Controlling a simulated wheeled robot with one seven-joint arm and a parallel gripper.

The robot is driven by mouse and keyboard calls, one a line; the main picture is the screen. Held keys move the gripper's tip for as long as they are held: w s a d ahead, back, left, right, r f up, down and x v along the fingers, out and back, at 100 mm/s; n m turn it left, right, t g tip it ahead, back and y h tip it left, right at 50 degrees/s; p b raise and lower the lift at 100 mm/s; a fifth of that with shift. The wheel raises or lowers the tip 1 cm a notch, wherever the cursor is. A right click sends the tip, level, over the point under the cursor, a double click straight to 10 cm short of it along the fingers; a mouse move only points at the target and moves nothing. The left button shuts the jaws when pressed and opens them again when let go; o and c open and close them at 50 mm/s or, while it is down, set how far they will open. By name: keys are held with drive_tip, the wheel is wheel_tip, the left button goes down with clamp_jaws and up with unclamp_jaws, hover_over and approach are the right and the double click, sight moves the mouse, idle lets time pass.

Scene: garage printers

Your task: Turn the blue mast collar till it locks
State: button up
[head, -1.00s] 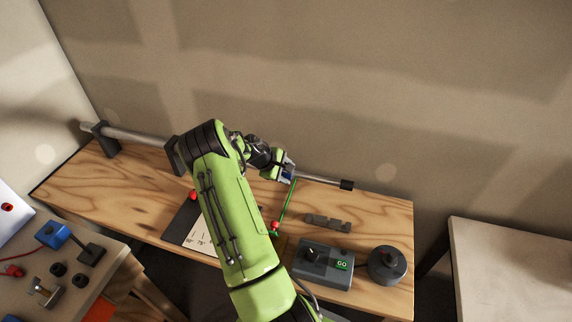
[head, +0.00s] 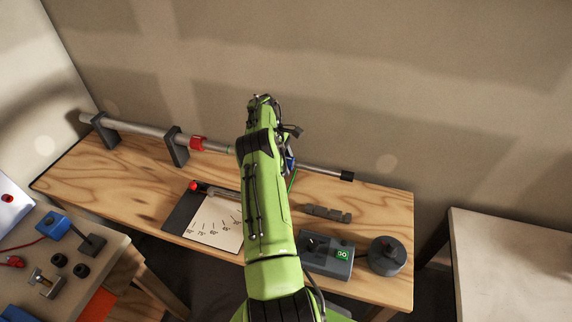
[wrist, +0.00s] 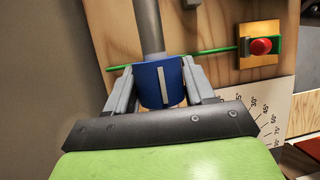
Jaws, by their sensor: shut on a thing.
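The blue collar (wrist: 155,85) with a white stripe sits around the grey mast tube in the wrist view. My gripper (wrist: 160,88) has one finger on each side of the collar and is shut on it. In the head view my arm covers most of the collar; a bit of blue (head: 290,162) shows at the arm's right edge. The mast (head: 318,170) lies across the back of the bench, with a black end at right and a red band (head: 197,143) left of my arm. The white stripe faces the wrist camera.
A green rod (wrist: 212,51) passes by the collar to a red knob (wrist: 261,46) on a plate. A marked angle card (head: 217,222), a grey bar (head: 326,213), a GO box (head: 327,254) and a round grey weight (head: 387,255) are on the bench. Dark brackets (head: 176,147) hold the mast.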

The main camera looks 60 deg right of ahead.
idle(0.6)
drive_tip(key=o, duration=1)
drive_tip(key=shift+c, duration=0.2)
wheel_tip(320, 180, up, 10)
drive_tip(key=shift+r+p, duration=0.1)
drive_tip(key=shift+p, duration=0.85)
